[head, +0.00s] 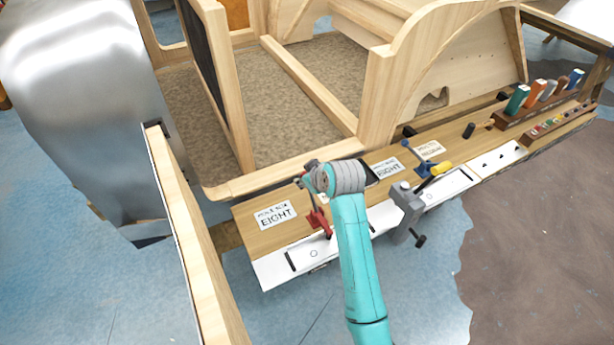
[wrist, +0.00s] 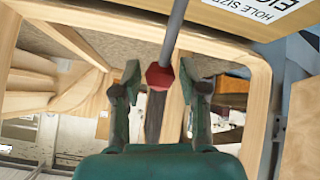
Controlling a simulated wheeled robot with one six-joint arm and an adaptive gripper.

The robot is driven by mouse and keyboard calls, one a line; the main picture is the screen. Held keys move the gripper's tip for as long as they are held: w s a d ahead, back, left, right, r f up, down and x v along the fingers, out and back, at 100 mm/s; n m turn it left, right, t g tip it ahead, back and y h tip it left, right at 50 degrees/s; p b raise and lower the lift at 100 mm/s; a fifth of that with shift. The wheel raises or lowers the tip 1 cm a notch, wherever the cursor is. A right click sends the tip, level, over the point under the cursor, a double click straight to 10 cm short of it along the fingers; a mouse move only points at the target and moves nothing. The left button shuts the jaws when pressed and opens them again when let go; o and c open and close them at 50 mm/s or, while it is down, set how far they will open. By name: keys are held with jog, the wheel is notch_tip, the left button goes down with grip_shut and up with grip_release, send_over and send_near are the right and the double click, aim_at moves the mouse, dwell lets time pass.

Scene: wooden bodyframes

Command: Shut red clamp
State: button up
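The red clamp (head: 318,219) stands on the wooden bench ledge in the head view, just left of my teal arm. My wrist hides part of it. In the wrist view a red hexagonal knob (wrist: 159,76) on a grey rod lies between the fingertips of my gripper (wrist: 160,78). The fingers are apart, with a visible gap on each side of the knob. In the head view my gripper is mostly hidden by the wrist near the clamp's upper end.
A blue clamp (head: 426,162) and a grey vise (head: 404,206) with a yellow handle (head: 441,168) stand farther right on the ledge. A tool rack (head: 545,115) is at the far right. A wooden bodyframe (head: 232,100) rises behind, and a wooden beam (head: 190,235) is at left.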

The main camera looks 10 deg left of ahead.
jog(key=shift+o, duration=0.3)
jog(key=v, duration=1.2)
